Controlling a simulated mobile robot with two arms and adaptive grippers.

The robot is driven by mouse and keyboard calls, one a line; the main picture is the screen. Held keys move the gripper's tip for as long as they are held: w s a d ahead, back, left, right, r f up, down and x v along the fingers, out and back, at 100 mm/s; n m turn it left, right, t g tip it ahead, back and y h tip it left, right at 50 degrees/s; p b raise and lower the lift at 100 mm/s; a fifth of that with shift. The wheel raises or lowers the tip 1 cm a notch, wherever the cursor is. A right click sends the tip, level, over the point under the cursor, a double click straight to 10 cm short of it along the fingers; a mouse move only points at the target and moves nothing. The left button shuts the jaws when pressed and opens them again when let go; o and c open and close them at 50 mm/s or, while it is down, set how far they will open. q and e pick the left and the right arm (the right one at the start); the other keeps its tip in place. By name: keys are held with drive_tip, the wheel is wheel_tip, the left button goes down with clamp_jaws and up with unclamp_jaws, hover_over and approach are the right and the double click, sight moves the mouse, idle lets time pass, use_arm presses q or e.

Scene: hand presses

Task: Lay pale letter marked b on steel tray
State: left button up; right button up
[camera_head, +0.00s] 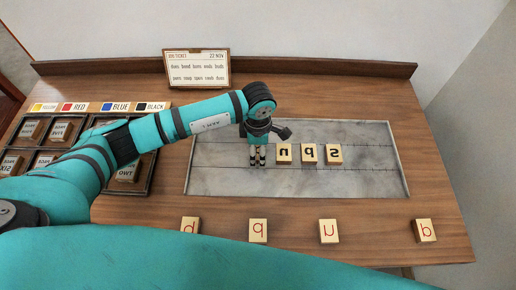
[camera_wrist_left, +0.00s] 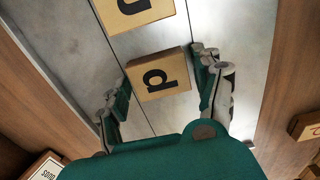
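The grey steel tray (camera_head: 380,180) lies mid-table with a row of pale letter blocks with dark marks on it. My left gripper (camera_head: 257,160) is low over the tray's left part, beside the block marked u (camera_head: 284,152). The fingers look spread slightly wider than the block, and the block appears to lie on the tray. In the head view that block is hidden by the gripper. My right gripper is not in view.
Several pale blocks with red marks, including one at the right (camera_head: 425,230), lie along the table's front. Dark compartment trays (camera_head: 146,190) and colour labels (camera_head: 109,106) are at left. A ticket board (camera_head: 197,69) stands at the back. The tray's right part is clear.

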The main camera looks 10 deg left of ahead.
sight(258, 151)
use_arm(q)
drive_tip(key=shift+o, duration=0.7)
drive_tip(key=shift+r+p, duration=0.3)
drive_tip(key=shift+w+r+b, duration=0.1)
drive_tip(key=shift+r+b, duration=0.25)
wheel_tip(258, 151, up, 11)
drive_tip(key=b, duration=0.2)
drive_tip(key=shift+b, duration=0.3)
